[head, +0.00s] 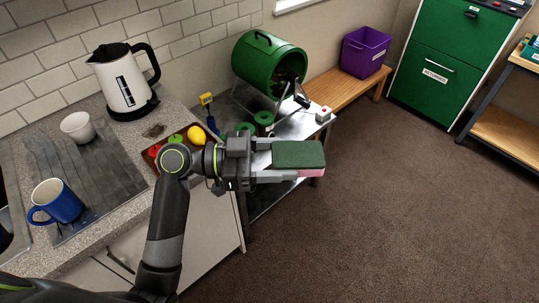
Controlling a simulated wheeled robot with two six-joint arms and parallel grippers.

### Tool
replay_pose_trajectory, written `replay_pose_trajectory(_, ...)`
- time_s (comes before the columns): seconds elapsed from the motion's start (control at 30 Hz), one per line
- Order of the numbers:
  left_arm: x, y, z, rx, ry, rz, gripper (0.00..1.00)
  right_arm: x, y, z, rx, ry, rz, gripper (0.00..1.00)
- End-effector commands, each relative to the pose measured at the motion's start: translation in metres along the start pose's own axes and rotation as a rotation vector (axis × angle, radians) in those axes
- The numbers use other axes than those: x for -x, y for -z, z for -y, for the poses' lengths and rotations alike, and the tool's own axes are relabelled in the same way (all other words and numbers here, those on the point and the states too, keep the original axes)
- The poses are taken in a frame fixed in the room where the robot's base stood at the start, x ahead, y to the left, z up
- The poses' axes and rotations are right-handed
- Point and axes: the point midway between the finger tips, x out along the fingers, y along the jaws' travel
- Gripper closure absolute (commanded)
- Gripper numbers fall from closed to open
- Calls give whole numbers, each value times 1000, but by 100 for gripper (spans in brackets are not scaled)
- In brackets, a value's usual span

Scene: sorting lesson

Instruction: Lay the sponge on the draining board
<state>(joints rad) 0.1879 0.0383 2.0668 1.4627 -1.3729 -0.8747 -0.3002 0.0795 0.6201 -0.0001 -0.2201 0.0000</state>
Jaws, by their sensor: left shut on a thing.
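In the head view my left gripper (285,160) is shut on the sponge (298,154), which has a dark green top and a pink underside. The gripper holds the sponge out to the right of the counter, above the floor and the edge of a low metal table. The draining board (90,163) is a grey ribbed area on the counter at the left. A blue mug (60,203) and a white cup (78,127) stand on it. My right gripper is not in view.
A white kettle (122,80) stands behind the board. A green drum (268,65) stands on the metal table (313,125). The board's middle is clear.

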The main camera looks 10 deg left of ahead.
Motion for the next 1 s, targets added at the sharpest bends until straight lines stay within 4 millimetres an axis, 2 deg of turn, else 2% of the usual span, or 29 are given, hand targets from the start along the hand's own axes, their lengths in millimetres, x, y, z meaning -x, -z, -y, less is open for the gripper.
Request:
replay_pose_trajectory(0.2,-16,-16,11,2,-129,-2,66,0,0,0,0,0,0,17)
replay_pose_trajectory(0.5,-24,-26,17,-1,-214,0,66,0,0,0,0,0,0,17)
replay_pose_trajectory(1.0,4,-26,14,0,-568,1,66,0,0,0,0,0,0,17)
